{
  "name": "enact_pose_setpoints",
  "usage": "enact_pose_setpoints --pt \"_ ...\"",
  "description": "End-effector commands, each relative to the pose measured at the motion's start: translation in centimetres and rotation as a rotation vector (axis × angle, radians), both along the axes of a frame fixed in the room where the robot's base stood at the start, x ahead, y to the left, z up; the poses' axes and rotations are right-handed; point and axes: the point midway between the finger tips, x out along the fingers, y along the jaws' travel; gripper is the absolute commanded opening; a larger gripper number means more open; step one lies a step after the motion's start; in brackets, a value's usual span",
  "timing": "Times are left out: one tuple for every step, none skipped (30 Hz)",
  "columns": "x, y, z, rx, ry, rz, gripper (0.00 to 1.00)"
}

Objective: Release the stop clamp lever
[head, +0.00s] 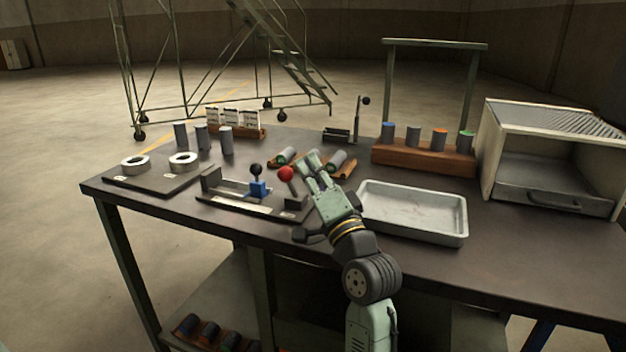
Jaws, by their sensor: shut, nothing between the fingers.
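A low fixture (235,207) with a pale front strip lies near the table's front edge. On it sits a blue block (259,189) with a short upright lever ending in a black ball (256,169). To its right a second lever ends in a red ball (286,173) and leans up to the left. Neither lever carries a label I can read, so I cannot tell which is the stop clamp lever. My gripper (314,172) is shut and empty, just right of the red ball. Whether it touches that lever is unclear.
A metal tray (459,236) lies close to the right of my wrist. Cylinders on brown cradles (348,172) lie just behind my gripper. A wooden rack (421,160) with coloured-top cylinders and a furnace-like box (551,203) stand farther right. Two rings (183,160) rest on a left plate.

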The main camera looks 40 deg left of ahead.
Motion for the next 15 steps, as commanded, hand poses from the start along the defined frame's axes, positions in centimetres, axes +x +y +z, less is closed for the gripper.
enact_pose_setpoints --pt "-0.27 -0.04 -0.2 0.001 -0.001 0.0 0.0" --pt "-0.38 -0.06 -0.21 -0.001 0.001 0.001 0.0" --pt "-0.49 -0.1 -0.21 0.0 0.002 0.001 0.0" --pt "-0.58 -0.13 -0.22 0.0 0.002 0.001 0.0" --pt "-0.66 -0.16 -0.22 -0.001 0.003 0.0 0.0" --pt "-0.75 -0.18 -0.22 -0.001 0.003 0.0 0.0" --pt "-0.81 -0.21 -0.22 -0.001 0.003 0.0 0.0" --pt "-0.86 -0.22 -0.23 -0.001 0.003 0.0 0.0" --pt "-0.92 -0.23 -0.24 -0.001 0.003 0.0 0.0" --pt "-0.95 -0.25 -0.25 -0.001 0.004 0.0 0.0" --pt "-0.98 -0.25 -0.25 -0.001 0.004 0.0 0.0" --pt "-1.01 -0.26 -0.26 0.0 0.005 0.0 0.0" --pt "-1.03 -0.26 -0.26 -0.001 0.006 0.0 0.0" --pt "-1.03 -0.26 -0.26 -0.001 0.006 0.0 0.0" --pt "-1.05 -0.26 -0.27 -0.001 0.006 0.0 0.0"
